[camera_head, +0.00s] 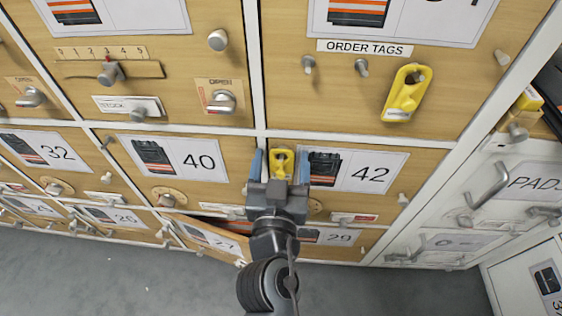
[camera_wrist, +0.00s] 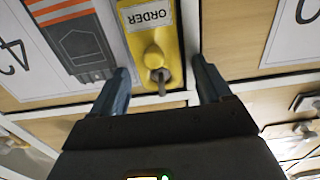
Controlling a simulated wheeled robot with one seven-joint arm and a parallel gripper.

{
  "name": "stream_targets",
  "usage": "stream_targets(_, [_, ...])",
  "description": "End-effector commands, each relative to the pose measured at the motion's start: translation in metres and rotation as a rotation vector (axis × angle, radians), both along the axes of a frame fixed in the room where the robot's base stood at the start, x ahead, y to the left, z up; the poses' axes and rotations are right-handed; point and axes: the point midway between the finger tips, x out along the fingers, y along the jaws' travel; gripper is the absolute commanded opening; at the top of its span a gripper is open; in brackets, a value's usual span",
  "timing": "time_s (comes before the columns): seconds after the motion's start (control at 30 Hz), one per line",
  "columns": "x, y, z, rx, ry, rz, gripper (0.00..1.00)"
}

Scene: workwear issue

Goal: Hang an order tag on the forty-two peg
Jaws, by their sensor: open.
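A yellow order tag (camera_head: 283,158) hangs at the upper left of the number 42 compartment front (camera_head: 330,190). In the wrist view the tag (camera_wrist: 152,35) appears upside down with the word ORDER on it. A grey peg (camera_wrist: 161,76) shows at the tag's hole and seems to pass through it. My gripper (camera_head: 280,155) is open, one blue-grey finger on each side of the tag. In the wrist view gaps show between the tag and both fingers. The tag's lower part is hidden by my gripper in the head view.
Under the ORDER TAGS label (camera_head: 364,48), two pegs (camera_head: 308,64) (camera_head: 361,68) are bare and a third holds another yellow tag (camera_head: 408,92). The number 27 door (camera_head: 207,238) stands ajar lower left. White drawers with handles (camera_head: 488,186) are at right.

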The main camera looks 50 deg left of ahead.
Motion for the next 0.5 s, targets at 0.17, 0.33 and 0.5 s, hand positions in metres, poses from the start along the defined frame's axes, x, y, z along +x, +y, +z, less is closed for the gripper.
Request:
stream_targets(0.17, [-0.006,-0.008,-0.002,-0.002,0.001,0.0,0.78])
stream_targets(0.33, [-0.023,-0.028,-0.002,-0.002,0.002,-0.001,0.78])
stream_targets(0.5, [-0.039,-0.047,-0.002,-0.001,0.002,-0.001,0.78])
